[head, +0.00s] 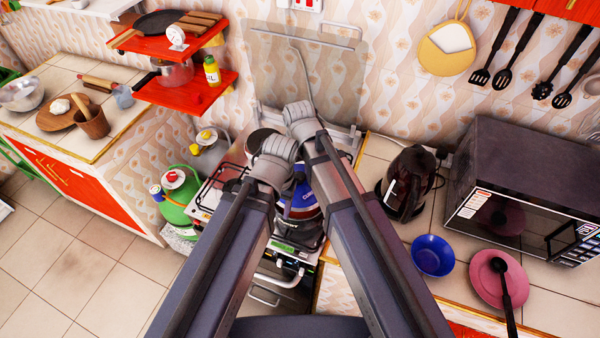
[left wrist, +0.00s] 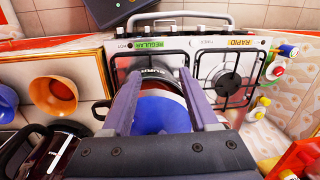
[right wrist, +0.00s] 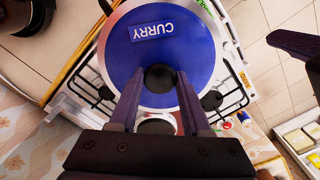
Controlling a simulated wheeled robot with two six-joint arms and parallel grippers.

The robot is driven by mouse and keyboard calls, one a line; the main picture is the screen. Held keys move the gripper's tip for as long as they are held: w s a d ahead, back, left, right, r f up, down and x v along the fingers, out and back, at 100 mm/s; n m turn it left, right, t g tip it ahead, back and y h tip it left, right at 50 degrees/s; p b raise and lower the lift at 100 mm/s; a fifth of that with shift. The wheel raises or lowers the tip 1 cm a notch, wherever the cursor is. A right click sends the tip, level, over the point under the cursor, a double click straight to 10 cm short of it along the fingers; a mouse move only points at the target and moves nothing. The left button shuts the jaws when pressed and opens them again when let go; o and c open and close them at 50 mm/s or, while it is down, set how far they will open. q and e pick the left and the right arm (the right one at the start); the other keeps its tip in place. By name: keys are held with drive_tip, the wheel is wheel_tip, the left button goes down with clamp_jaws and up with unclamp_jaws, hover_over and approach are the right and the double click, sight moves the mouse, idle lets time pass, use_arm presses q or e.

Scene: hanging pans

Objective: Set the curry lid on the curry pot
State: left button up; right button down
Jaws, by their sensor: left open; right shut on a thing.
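The curry lid (right wrist: 160,55) is a blue disc with a silver rim, a CURRY label and a dark knob. In the right wrist view my right gripper (right wrist: 159,80) is shut on the knob. The lid also shows between my arms in the head view (head: 302,202). My left gripper (left wrist: 158,78) is open, with the blue lid (left wrist: 158,112) in view between and below its fingers. The curry pot is mostly hidden; a dark band with lettering (left wrist: 156,73) shows beyond the lid. I cannot tell whether lid and pot touch.
The white stove has a free burner grate (left wrist: 230,82). A dark kettle (head: 408,180), a blue bowl (head: 432,255), a pink plate (head: 497,280) and a microwave (head: 530,195) stand on the right counter. A green gas cylinder (head: 178,198) stands left of the stove.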

sight(299, 184)
wheel_tip(299, 184, down, 3)
drive_tip(key=shift+d+f+b, duration=0.1)
drive_tip(key=shift+b, duration=1.05)
drive_tip(key=shift+f+b, duration=0.45)
drive_tip(key=shift+b, duration=0.1)
drive_tip(key=shift+f, duration=0.15)
drive_tip(key=shift+f+b, duration=0.25)
drive_tip(key=shift+b, duration=0.1)
drive_tip(key=shift+c, duration=1.4)
unclamp_jaws()
drive_tip(key=shift+r, duration=0.1)
